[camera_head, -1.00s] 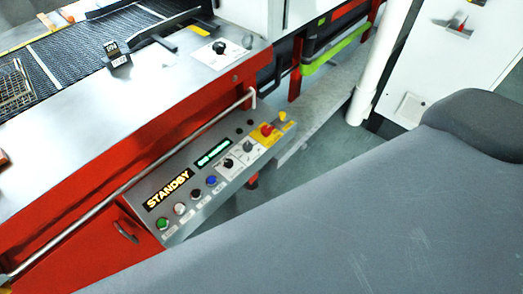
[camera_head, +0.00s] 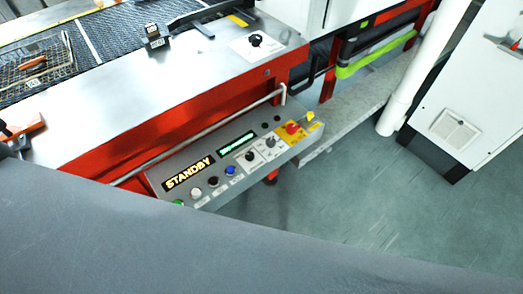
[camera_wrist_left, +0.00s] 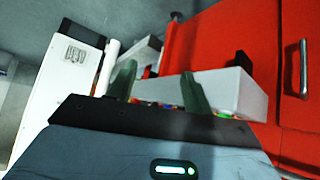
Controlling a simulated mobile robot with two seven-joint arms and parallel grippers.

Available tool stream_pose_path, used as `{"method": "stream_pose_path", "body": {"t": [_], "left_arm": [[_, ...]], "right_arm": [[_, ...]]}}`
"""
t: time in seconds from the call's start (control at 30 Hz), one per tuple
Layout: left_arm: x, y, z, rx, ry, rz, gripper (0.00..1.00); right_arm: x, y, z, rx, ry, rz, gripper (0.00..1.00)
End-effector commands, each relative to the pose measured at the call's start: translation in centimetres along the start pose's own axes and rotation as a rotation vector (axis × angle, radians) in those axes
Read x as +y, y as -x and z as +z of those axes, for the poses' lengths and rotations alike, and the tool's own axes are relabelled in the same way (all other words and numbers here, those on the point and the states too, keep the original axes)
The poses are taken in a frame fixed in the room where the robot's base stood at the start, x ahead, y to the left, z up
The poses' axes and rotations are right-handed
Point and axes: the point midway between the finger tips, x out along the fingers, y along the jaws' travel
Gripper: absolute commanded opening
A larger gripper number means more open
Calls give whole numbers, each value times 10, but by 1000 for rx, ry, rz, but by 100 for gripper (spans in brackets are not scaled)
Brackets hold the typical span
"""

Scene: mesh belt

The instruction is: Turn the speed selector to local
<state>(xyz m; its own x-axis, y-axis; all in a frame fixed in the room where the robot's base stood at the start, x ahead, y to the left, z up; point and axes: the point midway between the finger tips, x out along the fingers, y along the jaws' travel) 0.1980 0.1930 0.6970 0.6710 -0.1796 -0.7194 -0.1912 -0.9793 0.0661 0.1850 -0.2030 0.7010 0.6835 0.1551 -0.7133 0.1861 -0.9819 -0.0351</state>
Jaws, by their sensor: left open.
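The control panel (camera_head: 216,192) slopes along the front of the red machine in the head view. It carries a lit STANDBY display, a green readout, several buttons and two black knobs on white plates, a nearer one (camera_head: 250,156) and a farther one (camera_head: 271,143). Another black knob (camera_head: 256,40) sits on a white plate on the machine top. The labels are too small to read, so I cannot tell which knob is the speed selector. My left gripper (camera_wrist_left: 158,88) is open and empty in the left wrist view, with the panel box (camera_wrist_left: 225,88) beyond its fingers. My right gripper is out of view.
A metal rail (camera_head: 215,128) runs above the panel. A yellow-based red switch (camera_head: 292,128) is at its far end. A white cabinet (camera_head: 470,95) and a white pipe (camera_head: 415,80) stand at right. The green floor (camera_head: 390,210) is clear. A grey arm link of mine hides the bottom left.

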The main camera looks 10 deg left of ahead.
Motion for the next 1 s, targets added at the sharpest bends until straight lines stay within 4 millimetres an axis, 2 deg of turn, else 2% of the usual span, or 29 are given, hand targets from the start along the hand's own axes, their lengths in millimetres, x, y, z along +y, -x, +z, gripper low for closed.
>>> {"method": "stream_pose_path", "body": {"t": [0.3, 0.47, 0.6, 0.77, 1.0], "left_arm": [[47, -90, -60, -113, 32, 189, 50], [66, -124, -94, -207, 0, 272, 50], [75, -146, -124, -301, -52, 317, 50], [73, -164, -159, -413, -126, 329, 50], [46, -176, -222, -570, -229, 269, 50]], "right_arm": [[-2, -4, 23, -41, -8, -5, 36], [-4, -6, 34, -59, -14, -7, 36], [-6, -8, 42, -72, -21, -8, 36], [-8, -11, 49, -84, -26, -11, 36], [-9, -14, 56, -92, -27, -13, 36]]}}
